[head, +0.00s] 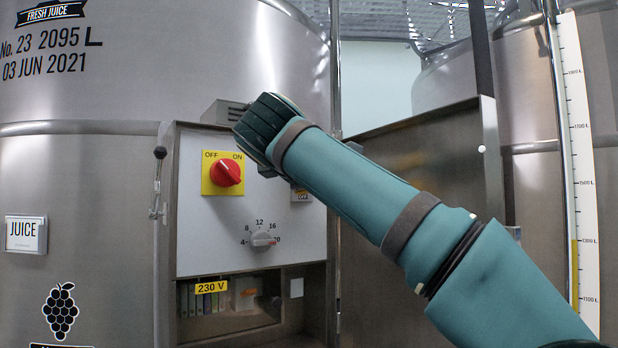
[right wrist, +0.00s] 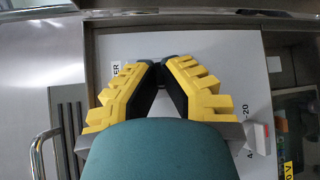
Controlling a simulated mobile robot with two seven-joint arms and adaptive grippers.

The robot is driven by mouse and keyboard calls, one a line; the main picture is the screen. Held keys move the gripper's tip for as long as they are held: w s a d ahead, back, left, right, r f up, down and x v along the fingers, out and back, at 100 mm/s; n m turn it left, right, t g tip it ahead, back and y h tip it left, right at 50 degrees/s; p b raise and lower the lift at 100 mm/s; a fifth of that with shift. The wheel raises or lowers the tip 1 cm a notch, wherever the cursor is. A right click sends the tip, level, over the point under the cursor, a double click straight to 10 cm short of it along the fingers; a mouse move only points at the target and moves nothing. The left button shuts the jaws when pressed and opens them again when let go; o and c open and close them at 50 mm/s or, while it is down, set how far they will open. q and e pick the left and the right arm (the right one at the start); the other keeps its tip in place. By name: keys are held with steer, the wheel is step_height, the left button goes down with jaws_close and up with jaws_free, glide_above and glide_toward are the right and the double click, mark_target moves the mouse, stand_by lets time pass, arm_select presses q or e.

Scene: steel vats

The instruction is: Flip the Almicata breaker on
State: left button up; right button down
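A small switch plate with yellow and dark lettering that ends in OFF (head: 302,195) shows on the control panel (head: 205,240) in the head view, partly hidden by my right arm. It is the likely breaker, but its name is not legible. My right wrist covers the panel's upper right, hiding the right gripper there. In the right wrist view, the yellow-backed fingers of my right gripper (right wrist: 161,66) point at the panel with their tips close together. A label ending in ER (right wrist: 117,69) shows beside the left finger. Whether anything sits between the tips is hidden. My left gripper is out of view.
A red OFF/ON rotary switch (head: 226,173) and a grey dial (head: 263,239) are on the panel. A louvred grey box (head: 224,112) sits at its top edge. Below is a recess with a 230 V label (head: 211,287). Steel vats (head: 75,170) stand around.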

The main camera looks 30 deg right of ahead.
steer(key=shift+w+r+n+g+y, duration=0.2)
steer(key=shift+r+n+g+y, duration=0.15)
steer(key=shift+n+g, duration=0.3)
steer(key=shift+g, duration=0.35)
steer(key=shift+r, duration=0.1)
steer(key=c, duration=1.4)
jaws_free()
steer(key=shift+d, duration=0.1)
steer(key=v, duration=1.2)
